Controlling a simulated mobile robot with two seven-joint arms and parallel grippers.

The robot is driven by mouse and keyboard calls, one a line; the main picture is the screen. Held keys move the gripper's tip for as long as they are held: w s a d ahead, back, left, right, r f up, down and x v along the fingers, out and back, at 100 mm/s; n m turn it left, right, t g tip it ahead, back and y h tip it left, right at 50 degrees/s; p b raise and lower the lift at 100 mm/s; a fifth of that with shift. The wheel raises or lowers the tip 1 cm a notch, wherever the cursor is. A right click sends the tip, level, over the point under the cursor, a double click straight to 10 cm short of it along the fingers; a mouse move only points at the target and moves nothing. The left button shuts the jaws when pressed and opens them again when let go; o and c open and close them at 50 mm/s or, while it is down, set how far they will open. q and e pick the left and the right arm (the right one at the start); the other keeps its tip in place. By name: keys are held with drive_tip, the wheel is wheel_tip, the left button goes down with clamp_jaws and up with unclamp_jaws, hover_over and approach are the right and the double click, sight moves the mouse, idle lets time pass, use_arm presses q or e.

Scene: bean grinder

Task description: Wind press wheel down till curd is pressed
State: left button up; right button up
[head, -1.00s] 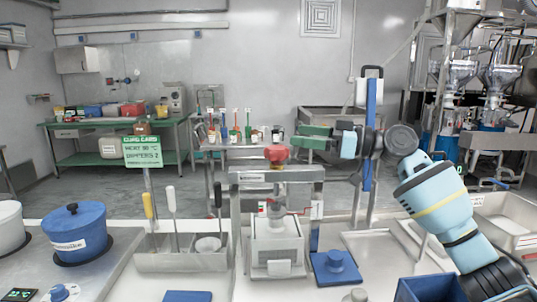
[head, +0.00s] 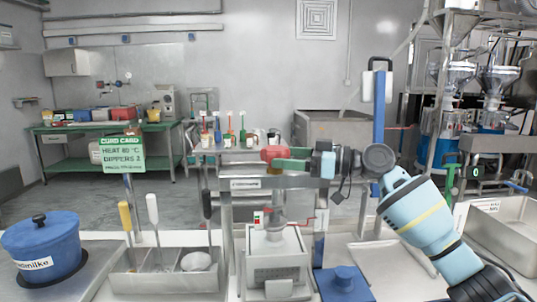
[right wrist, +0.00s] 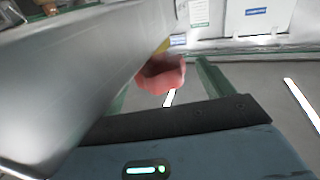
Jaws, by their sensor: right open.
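The press (head: 273,183) stands in the middle of the counter as a metal frame. Its red wheel (head: 268,154) sits on top of the crossbeam, above a screw and a pale square mould (head: 275,250). Any curd inside is hidden. My right gripper (head: 281,158) reaches in from the right with its green fingers level at the wheel. In the right wrist view the wheel (right wrist: 160,75) shows between the spread fingers; contact cannot be told. The left finger is mostly hidden there behind a blurred grey surface. My left gripper is out of view.
A blue pot (head: 42,250) stands at left, near a rack (head: 165,283) of ladles and a green curd card (head: 124,153). A metal basin (head: 505,228) is at far right.

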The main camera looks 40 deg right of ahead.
sight(268, 155)
drive_tip(key=x, duration=0.3)
drive_tip(key=shift+w+a+r+p, duration=0.1)
drive_tip(key=shift+w+a+p, duration=0.15)
drive_tip(key=shift+w+p, duration=0.1)
drive_tip(key=shift+w+a, duration=0.4)
drive_tip(key=shift+w, duration=0.1)
